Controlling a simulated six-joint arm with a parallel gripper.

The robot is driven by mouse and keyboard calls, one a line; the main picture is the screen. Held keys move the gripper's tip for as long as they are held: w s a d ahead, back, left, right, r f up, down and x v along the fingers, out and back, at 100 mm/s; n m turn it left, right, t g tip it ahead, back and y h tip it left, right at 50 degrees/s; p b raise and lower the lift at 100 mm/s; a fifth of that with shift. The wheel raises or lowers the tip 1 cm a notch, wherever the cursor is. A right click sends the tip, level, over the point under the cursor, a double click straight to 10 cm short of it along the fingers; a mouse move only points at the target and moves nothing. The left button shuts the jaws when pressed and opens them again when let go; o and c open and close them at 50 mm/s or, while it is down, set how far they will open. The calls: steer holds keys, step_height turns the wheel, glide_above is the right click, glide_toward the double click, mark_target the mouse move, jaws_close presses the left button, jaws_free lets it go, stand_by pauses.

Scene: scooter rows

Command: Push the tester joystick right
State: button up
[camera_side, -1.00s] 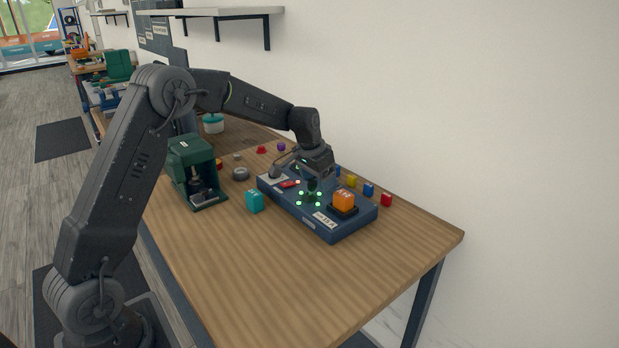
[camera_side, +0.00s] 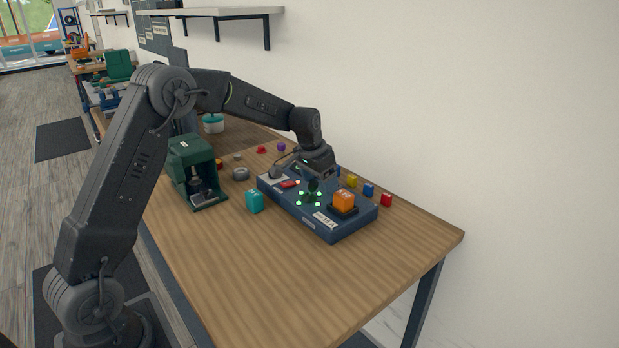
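The blue tester box (camera_side: 325,228) lies on the wooden table. The joystick (camera_side: 312,188) is a small dark stick on its top, with several green lights around it. My gripper (camera_side: 313,179) is low over the box, right at the joystick's top. The fingers are small and dark here, so I cannot tell whether they are open or shut, or whether they touch the stick. An orange cube (camera_side: 344,199) sits on a black pad at the near right end of the box. A red switch (camera_side: 289,184) is on the box's left part.
A teal cube (camera_side: 254,201) stands left of the box, and a green press (camera_side: 194,172) stands farther left. Small yellow, blue and red cubes (camera_side: 386,199) line the wall side. The near part of the table (camera_side: 290,290) is clear.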

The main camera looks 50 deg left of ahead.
steer(key=shift+a, duration=2)
steer(key=w+v, duration=0.1)
steer(key=v, duration=0.5)
steer(key=shift+w+r, duration=0.25)
steer(key=shift+r, duration=0.35)
